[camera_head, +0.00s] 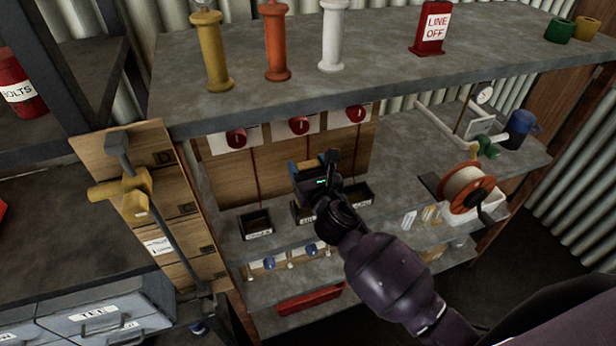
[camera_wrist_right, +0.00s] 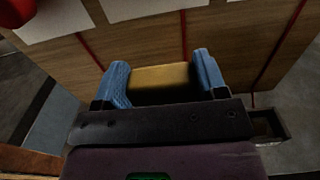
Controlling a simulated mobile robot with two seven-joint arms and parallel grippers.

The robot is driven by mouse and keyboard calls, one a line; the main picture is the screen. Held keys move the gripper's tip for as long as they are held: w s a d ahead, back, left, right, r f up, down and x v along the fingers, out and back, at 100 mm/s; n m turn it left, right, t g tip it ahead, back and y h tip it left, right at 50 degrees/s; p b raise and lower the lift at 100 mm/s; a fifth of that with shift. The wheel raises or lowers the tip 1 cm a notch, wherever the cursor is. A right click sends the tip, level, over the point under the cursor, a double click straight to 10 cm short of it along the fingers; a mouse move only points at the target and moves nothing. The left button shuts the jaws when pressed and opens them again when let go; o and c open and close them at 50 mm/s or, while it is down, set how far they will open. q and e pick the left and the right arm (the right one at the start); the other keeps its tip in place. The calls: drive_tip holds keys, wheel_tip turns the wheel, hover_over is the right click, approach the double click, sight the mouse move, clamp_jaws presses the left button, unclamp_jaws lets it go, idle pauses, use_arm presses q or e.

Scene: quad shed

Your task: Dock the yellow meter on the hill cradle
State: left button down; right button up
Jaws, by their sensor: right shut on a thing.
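My right gripper (camera_head: 312,170) is in front of the wooden back panel, above the lower shelf. Its two blue fingers (camera_wrist_right: 165,82) are shut on a yellow block-like thing, which I take to be the yellow meter (camera_wrist_right: 160,76). Only its top face shows clearly; my gripper hides the rest. Three dark open trays, probably the cradles, sit on the shelf below: a left one (camera_head: 256,222), a middle one (camera_head: 300,214) partly hidden by my wrist, and a right one (camera_head: 360,192). Their labels are too small to read surely. My left gripper is not in view.
Red round knobs (camera_head: 236,138) on white plates line the panel, with red lines running down. The upper shelf (camera_head: 375,70) overhangs the area. An orange reel (camera_head: 466,188) stands to the right. A long-handled tool (camera_head: 135,190) leans at the left.

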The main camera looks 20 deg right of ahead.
wheel_tip(320, 180, down, 3)
drive_tip(key=shift+f+b, duration=0.2)
drive_tip(key=shift+b, duration=0.5)
drive_tip(key=shift+f, duration=0.15)
drive_tip(key=o, duration=1.4)
